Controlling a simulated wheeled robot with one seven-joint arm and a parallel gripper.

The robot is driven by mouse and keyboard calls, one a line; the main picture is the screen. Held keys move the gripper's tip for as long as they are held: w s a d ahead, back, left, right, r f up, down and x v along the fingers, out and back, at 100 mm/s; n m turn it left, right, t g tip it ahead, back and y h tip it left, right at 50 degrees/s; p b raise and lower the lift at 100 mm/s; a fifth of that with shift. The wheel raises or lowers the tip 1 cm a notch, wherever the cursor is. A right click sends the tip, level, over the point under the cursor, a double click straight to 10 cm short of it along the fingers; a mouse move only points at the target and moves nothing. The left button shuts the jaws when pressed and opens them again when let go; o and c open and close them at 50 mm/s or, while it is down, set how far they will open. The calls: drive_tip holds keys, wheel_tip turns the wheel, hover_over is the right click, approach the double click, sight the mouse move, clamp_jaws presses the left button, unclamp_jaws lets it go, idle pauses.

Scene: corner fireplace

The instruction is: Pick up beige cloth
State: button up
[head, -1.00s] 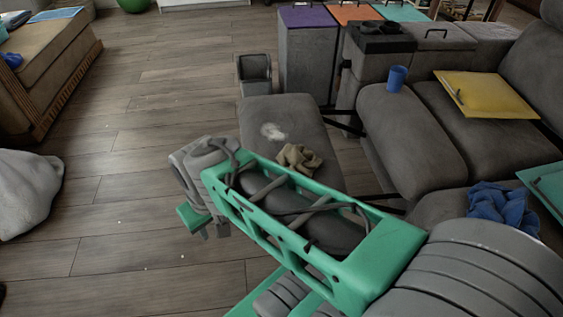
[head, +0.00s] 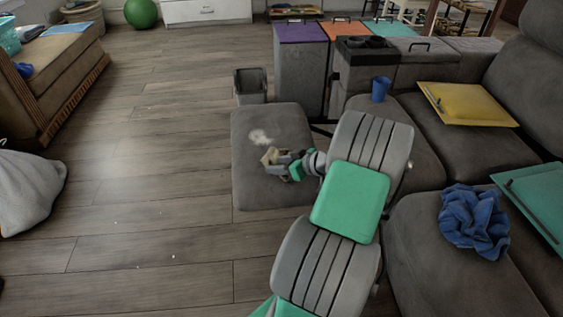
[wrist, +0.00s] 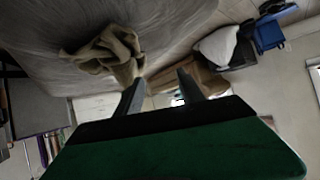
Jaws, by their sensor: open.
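The beige cloth (head: 270,157) lies crumpled on the grey ottoman (head: 255,190), partly hidden by my gripper in the head view. In the wrist view the cloth (wrist: 108,50) rests on the grey cushion surface, just beyond and to the left of the fingertips. My gripper (head: 283,164) is at the cloth's right side in the head view. In the wrist view my gripper (wrist: 157,84) shows two separated fingers with nothing between them. Whether a finger touches the cloth I cannot tell.
A grey sofa (head: 425,150) stands right, bearing a blue cloth (head: 473,220), a blue cup (head: 380,89) and a yellow board (head: 478,103). Lidded bins (head: 300,70) and a small open bin (head: 250,86) stand behind the ottoman.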

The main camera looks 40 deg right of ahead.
drive_tip(key=s+d, duration=0.1)
drive_tip(key=d, duration=0.1)
drive_tip(key=s+d+t, duration=0.1)
drive_tip(key=d+t+h, duration=0.1)
drive_tip(key=d, duration=0.1)
drive_tip(key=shift+s+d+f, duration=0.15)
drive_tip(key=shift+s+d, duration=0.15)
drive_tip(key=shift+s, duration=0.1)
drive_tip(key=b+x, duration=0.1)
drive_tip(key=x, duration=0.1)
drive_tip(key=b+x, duration=0.1)
drive_tip(key=x, duration=0.2)
drive_tip(key=b+x, duration=0.1)
drive_tip(key=x, duration=0.1)
drive_tip(key=shift+w+d, duration=0.3)
drive_tip(key=shift+w, duration=0.1)
clamp_jaws()
